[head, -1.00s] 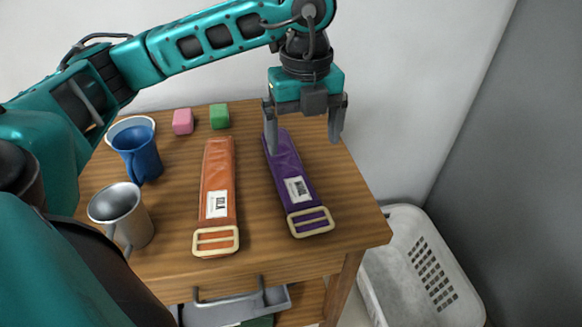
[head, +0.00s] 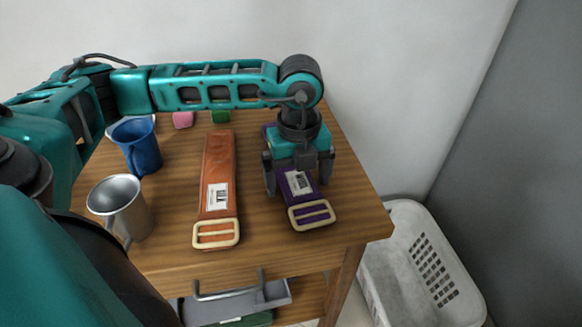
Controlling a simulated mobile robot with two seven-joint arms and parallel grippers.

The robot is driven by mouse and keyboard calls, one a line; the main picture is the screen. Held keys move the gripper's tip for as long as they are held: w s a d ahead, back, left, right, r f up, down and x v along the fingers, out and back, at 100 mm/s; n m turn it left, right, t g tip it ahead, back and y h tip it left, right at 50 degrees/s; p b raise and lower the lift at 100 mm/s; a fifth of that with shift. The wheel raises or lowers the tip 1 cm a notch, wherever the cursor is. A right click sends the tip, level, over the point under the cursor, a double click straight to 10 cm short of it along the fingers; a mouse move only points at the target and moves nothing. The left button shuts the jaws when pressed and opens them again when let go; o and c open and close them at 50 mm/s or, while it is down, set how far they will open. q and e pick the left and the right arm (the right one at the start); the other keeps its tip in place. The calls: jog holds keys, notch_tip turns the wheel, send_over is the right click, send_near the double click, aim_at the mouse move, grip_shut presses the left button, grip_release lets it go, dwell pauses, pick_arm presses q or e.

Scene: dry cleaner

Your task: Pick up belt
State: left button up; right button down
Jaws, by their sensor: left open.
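A purple belt (head: 299,184) with a white label and a cream buckle lies at the right of the wooden table. An orange belt (head: 218,170) of the same kind lies to its left. My left gripper (head: 298,186) is open, pointing down over the purple belt, with one finger on each side of it. The gripper body hides the middle of the purple belt. I cannot tell how far the fingertips are above the table. My right gripper is not in view.
A blue mug (head: 138,148) and a metal mug (head: 120,207) stand at the table's left. A pink block (head: 183,120) and a green block (head: 220,117) sit at the back. A white basket (head: 425,268) stands on the floor at right. The drawer (head: 235,305) below is partly open.

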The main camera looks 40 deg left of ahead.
pick_arm(q)
jog(key=shift+c, duration=0.5)
jog(key=c, duration=1.1)
jog(key=shift+r, duration=0.2)
jog(key=shift+r+p, duration=1.15)
jog(key=shift+r, duration=8.7)
